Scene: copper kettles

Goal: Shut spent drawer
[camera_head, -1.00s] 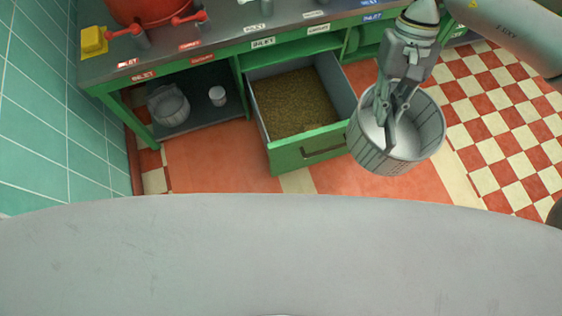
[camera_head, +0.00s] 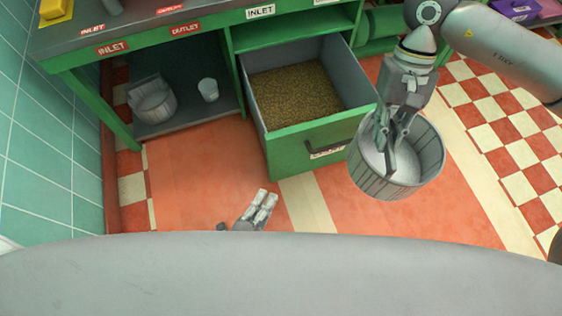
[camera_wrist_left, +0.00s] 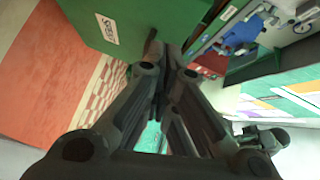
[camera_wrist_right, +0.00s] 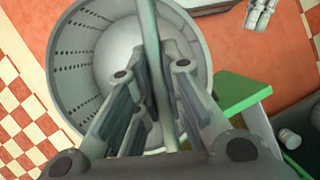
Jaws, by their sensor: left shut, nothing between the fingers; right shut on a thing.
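The spent drawer (camera_head: 318,145) is pulled open under the counter and full of brown grain (camera_head: 293,96). Its green front with a white label also shows at the top of the left wrist view (camera_wrist_left: 135,20). My left gripper (camera_head: 267,196) is shut and empty, on the robot's side of the drawer front, near its left corner in the head view. My right gripper (camera_head: 383,148) is shut on the handle bar of a grey slatted bucket (camera_head: 420,165), right of the drawer. The right wrist view shows the bar between the fingers (camera_wrist_right: 158,70).
A grey pail (camera_head: 155,102) and a white cup (camera_head: 208,89) stand on the low shelf left of the drawer. A green cabinet leg (camera_head: 97,108) and a tiled wall (camera_head: 40,150) are at left.

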